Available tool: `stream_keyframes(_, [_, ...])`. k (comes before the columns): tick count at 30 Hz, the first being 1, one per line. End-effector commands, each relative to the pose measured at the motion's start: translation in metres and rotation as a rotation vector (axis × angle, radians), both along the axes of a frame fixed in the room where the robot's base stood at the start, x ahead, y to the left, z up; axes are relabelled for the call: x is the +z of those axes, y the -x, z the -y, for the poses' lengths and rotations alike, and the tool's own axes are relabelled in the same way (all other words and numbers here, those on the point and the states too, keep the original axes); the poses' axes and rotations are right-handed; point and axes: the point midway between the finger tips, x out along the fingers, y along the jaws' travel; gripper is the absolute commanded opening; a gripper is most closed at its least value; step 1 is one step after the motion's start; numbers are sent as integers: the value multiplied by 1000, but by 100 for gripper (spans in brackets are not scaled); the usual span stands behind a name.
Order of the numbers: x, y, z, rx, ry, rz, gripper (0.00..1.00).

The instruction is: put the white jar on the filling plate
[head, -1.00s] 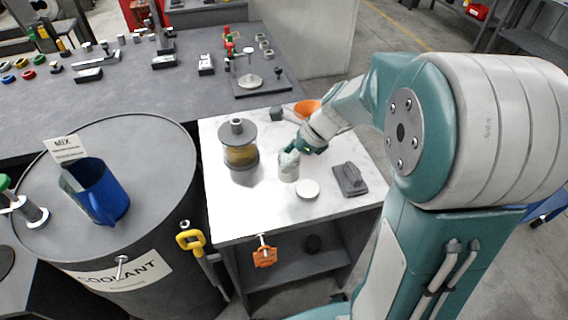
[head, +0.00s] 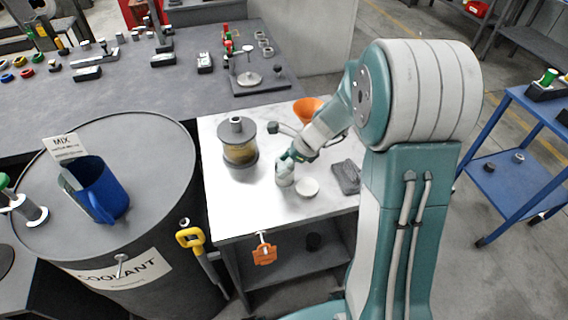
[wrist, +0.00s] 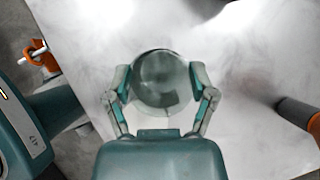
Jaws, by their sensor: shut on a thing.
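In the wrist view the jar's round top (wrist: 160,80) sits between the two fingers of my gripper (wrist: 160,88). I cannot tell whether the jar touches the table. A round metal plate with a post (head: 249,80) also stands on the back bench.
A grey-capped amber canister (head: 239,150) stands left of the jar. An orange funnel (head: 307,108) is behind, and a dark grey block (head: 346,177) is at the right. A coolant barrel (head: 140,150) stands left.

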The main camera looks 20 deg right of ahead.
Motion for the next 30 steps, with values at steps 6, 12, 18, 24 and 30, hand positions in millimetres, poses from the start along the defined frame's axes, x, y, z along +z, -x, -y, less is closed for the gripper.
stream_keyframes(6, [0, 0, 0, 1, 0, -1, 100])
stream_keyframes(12, [-1, 0, 0, 1, 0, -1, 100])
stream_keyframes(18, [7, 1, 3, -1, 0, 3, 100])
stream_keyframes(24, [38, 7, 22, -2, 1, 6, 100])
stream_keyframes(30, [73, 15, 44, -3, 2, 4, 100])
